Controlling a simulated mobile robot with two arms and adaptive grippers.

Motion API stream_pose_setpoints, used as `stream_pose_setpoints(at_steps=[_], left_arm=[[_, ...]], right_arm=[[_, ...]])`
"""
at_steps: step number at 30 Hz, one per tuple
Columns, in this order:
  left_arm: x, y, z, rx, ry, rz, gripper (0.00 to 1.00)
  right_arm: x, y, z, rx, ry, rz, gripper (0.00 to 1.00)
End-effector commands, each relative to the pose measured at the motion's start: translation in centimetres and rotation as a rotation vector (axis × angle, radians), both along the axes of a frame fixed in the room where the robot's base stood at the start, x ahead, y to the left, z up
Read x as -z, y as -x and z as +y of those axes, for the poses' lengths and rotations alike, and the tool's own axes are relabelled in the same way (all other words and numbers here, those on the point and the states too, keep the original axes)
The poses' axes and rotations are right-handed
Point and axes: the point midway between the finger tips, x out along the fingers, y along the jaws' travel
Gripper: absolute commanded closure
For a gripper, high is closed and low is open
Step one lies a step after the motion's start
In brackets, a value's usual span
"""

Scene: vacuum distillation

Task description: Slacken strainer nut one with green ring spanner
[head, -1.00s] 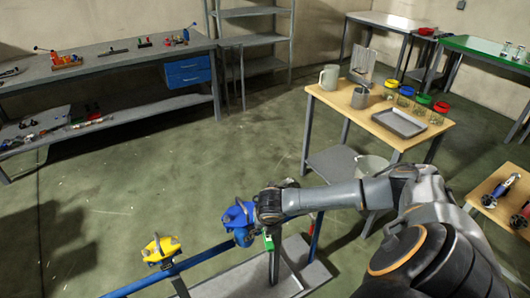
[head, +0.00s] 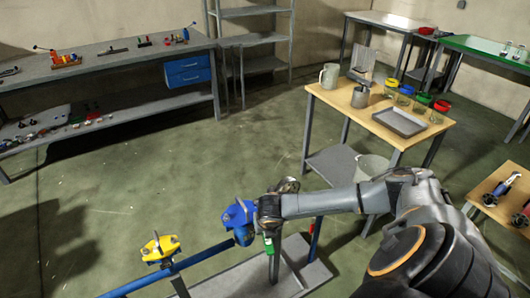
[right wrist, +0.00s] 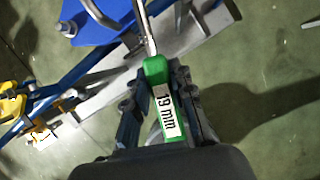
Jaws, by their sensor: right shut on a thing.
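My right gripper (head: 268,222) is shut on the green ring spanner (head: 268,244), beside the blue strainer body (head: 238,214). In the right wrist view, the fingers (right wrist: 158,100) clasp the spanner's green handle (right wrist: 160,95), which carries a white label reading "19 mm". Its bare metal shank (right wrist: 146,35) runs up to the top edge. The ring end is out of that view and hidden by my arm in the head view, so I cannot tell whether it sits on a nut. A bolt end (right wrist: 68,28) shows at the blue body's edge. My left gripper is not in view.
A yellow-bodied fitting (head: 160,249) is on the blue pipe (head: 205,256) to the left. A grey base plate (head: 312,274) lies below. A wooden-topped table (head: 345,105) with mugs, jars and a tray (head: 399,123) stands behind my right arm. The floor at left is clear.

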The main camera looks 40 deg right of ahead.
Motion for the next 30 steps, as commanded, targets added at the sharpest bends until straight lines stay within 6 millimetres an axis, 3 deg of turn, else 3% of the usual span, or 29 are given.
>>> stream_pose_setpoints(at_steps=[30], left_arm=[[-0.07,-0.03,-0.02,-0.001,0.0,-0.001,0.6]], right_arm=[[0.63,0.2,-0.49,-0.024,0.003,0.001,1.0]])
